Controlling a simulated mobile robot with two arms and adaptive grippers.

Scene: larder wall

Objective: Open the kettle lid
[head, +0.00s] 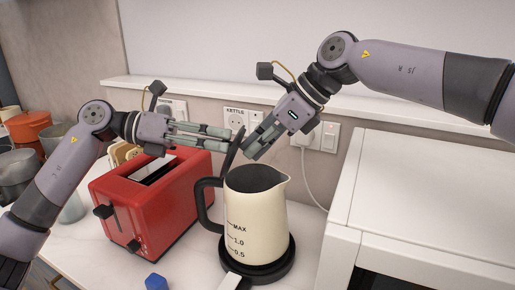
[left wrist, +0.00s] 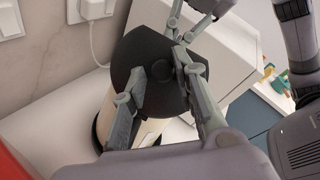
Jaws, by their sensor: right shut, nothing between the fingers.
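The cream kettle (head: 255,215) stands on its black base (head: 262,268), with its black handle on the left and its dark inside visible. Its black lid (head: 234,152) is tipped up nearly upright at the handle side; its face and knob fill the middle of the left wrist view (left wrist: 150,50). My left gripper (head: 232,138) is open, its fingertips close behind the lid's outer face; I cannot tell whether they touch it. My right gripper (head: 251,150) is shut and empty, just right of the lid above the kettle's back rim; it also shows in the left wrist view (left wrist: 178,30).
A red toaster (head: 165,205) stands close left of the kettle under my left arm. A white boxy appliance (head: 420,190) stands on the right. Wall sockets (head: 237,119) are behind. A small blue block (head: 156,282) lies in front. Pots and canisters are at far left.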

